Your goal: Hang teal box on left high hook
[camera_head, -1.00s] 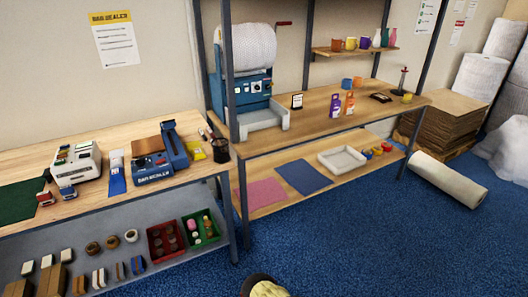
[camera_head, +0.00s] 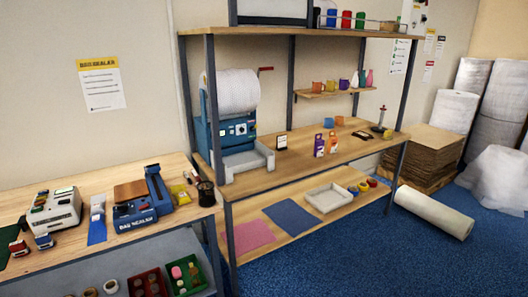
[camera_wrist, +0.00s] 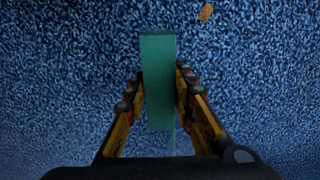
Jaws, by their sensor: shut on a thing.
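In the wrist view, a teal box (camera_wrist: 158,85) stands between the two fingers of my gripper (camera_wrist: 158,100). The gripper is shut on it, with one finger along each side. My gripper and the teal box do not show in the head view. I cannot make out any hook in these frames.
A shelf unit (camera_head: 290,33) holds a blue machine with a white roll (camera_head: 236,92). A workbench (camera_head: 130,235) with sealers stands at the left. A white roll (camera_head: 434,210) lies on the carpet at the right, near stacked cardboard (camera_head: 430,155). The carpet (camera_head: 330,268) in front is clear.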

